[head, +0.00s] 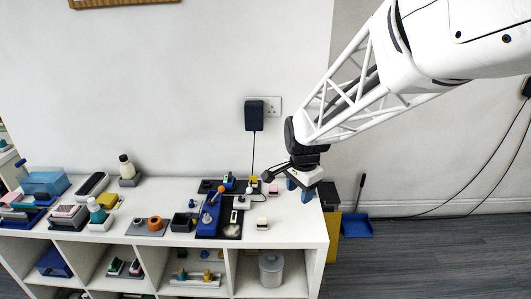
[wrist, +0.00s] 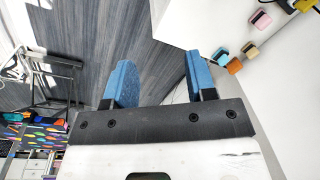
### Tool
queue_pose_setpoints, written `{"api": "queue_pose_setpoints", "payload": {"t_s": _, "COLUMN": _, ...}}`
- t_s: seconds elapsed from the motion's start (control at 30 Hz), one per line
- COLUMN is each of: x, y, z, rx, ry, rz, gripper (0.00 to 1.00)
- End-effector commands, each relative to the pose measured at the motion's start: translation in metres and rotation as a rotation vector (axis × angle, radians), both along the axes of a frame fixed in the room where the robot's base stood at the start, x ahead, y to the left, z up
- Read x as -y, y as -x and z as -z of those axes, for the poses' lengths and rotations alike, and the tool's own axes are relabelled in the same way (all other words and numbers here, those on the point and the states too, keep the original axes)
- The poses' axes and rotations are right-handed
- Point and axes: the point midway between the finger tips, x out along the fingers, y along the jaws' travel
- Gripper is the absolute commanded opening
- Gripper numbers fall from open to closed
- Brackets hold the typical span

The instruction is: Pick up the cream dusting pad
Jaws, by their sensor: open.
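The cream dusting pad (head: 262,223), a small pale block with a dark part, appears to sit on the white shelf top near its right front. My gripper (head: 302,192) is at the right end of the shelf top, to the right of the pad and farther back. In the wrist view its two blue fingers (wrist: 160,60) are apart with nothing between them, over the floor.
A pink block (head: 273,189) stands between the pad and the wall. Dark trays (head: 205,231) with a blue tool (head: 211,212) lie left of the pad. A blue dustpan (head: 357,226) is on the floor at right. The white top right of the pad is clear.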

Motion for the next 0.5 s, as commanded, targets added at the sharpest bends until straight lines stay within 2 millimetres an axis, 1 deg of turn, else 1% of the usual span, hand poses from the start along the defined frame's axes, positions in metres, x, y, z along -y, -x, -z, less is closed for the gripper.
{"api": "queue_pose_setpoints", "payload": {"t_s": 0.03, "x": -0.006, "y": -0.010, "z": 0.009, "rx": -0.010, "ry": -0.002, "rz": 0.029, "gripper": 0.51}}
{"api": "queue_pose_setpoints", "payload": {"t_s": 0.1, "x": -0.014, "y": -0.023, "z": 0.020, "rx": -0.016, "ry": -0.006, "rz": 0.079, "gripper": 0.51}}
{"api": "queue_pose_setpoints", "payload": {"t_s": 0.37, "x": -0.045, "y": -0.068, "z": 0.064, "rx": -0.046, "ry": -0.016, "rz": 0.262, "gripper": 0.51}}
{"api": "queue_pose_setpoints", "payload": {"t_s": 0.5, "x": -0.063, "y": -0.091, "z": 0.092, "rx": -0.061, "ry": -0.018, "rz": 0.361, "gripper": 0.51}}
